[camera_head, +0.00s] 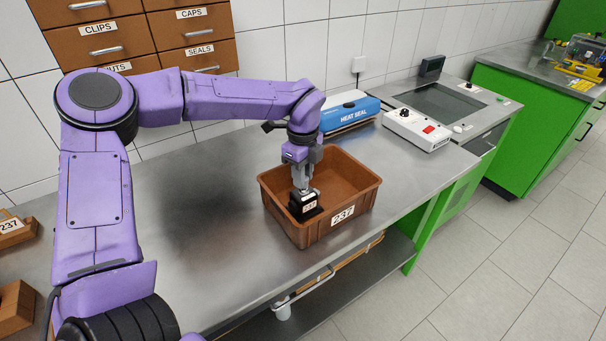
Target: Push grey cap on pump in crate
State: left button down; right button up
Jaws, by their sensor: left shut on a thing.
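A brown crate (359,200) labelled 237 stands on the steel bench. The pump (310,208), a dark block with a white 237 label, is upright inside it, near the left wall. My left gripper (302,189) points straight down into the crate, directly above the pump's top. It is shut on a small grey piece there, which looks like the grey cap. The fingers mostly hide this piece, and I cannot tell whether it is fully seated on the pump. My right gripper is out of view.
A blue heat sealer (350,113) and a white control box (416,130) stand behind and right of the crate. Drawers (105,42) hang at the back left. Small brown bins (14,232) sit at the left edge. The bench left of the crate is clear.

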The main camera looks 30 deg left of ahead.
pick_arm(q)
jog(key=shift+f, duration=0.2)
dwell(0.7)
grip_release()
jog(key=shift+r+p, duration=0.7)
jog(key=shift+r, duration=0.65)
dwell(0.5)
jog(key=shift+r+p, duration=1.4)
jog(key=shift+r, duration=0.8)
